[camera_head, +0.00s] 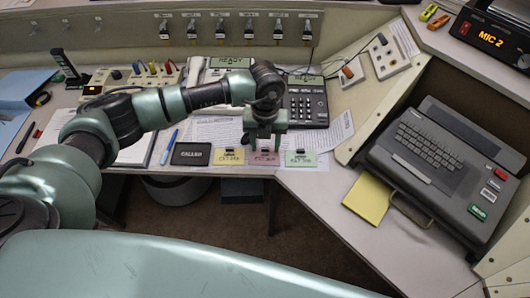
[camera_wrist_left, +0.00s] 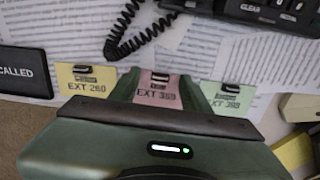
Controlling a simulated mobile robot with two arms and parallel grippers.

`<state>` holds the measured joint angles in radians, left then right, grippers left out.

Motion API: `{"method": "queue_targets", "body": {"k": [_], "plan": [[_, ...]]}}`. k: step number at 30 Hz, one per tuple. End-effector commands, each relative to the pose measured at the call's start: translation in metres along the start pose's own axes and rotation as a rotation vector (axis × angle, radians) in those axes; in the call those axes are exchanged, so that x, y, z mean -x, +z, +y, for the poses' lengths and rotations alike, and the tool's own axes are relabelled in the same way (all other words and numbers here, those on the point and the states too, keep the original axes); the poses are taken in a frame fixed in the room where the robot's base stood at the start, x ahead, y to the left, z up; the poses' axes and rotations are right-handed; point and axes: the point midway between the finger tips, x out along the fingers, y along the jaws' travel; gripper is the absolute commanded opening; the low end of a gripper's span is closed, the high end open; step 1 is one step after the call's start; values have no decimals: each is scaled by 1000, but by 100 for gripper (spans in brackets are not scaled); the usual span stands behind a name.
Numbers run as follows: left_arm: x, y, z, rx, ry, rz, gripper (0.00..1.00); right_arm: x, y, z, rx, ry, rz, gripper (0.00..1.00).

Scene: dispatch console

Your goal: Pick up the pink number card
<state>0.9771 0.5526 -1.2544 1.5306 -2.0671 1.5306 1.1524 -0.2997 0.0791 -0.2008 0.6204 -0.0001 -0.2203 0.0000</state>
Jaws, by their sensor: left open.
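The pink number card (camera_head: 262,159) stands at the desk's front edge, in the middle of a row of three cards. In the left wrist view the pink card (camera_wrist_left: 157,92) reads EXT 359 and has a dark clip at its top. A yellow card (camera_head: 228,156) is on its left and a green card (camera_head: 300,159) on its right. My left gripper (camera_head: 264,143) is open above and behind the pink card in the head view, its two fingers apart. In the left wrist view the card shows between the green fingers (camera_wrist_left: 157,88). I cannot tell whether they touch it. My right gripper is not in view.
A black CALLED sign (camera_head: 191,154) lies left of the cards. Printed sheets (camera_head: 218,130) lie behind, with a black desk phone (camera_head: 306,101) and its coiled cord. A grey keyboard terminal (camera_head: 440,160) and a yellow pad (camera_head: 368,198) are at the right.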

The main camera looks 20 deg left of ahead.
Motion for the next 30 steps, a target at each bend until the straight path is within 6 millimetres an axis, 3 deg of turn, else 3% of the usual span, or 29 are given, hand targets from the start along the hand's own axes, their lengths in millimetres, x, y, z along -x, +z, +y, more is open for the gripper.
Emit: {"method": "queue_targets", "body": {"k": [7, 12, 23, 30], "plan": [[-2, 0, 0, 0, 0, 0, 44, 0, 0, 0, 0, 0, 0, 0], [-2, 0, 0, 0, -1, 0, 0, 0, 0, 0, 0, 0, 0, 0], [1, 0, 0, 0, -1, 0, 0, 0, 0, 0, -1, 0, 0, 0], [24, 1, 0, 0, -2, -3, 0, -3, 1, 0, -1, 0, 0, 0]]}}
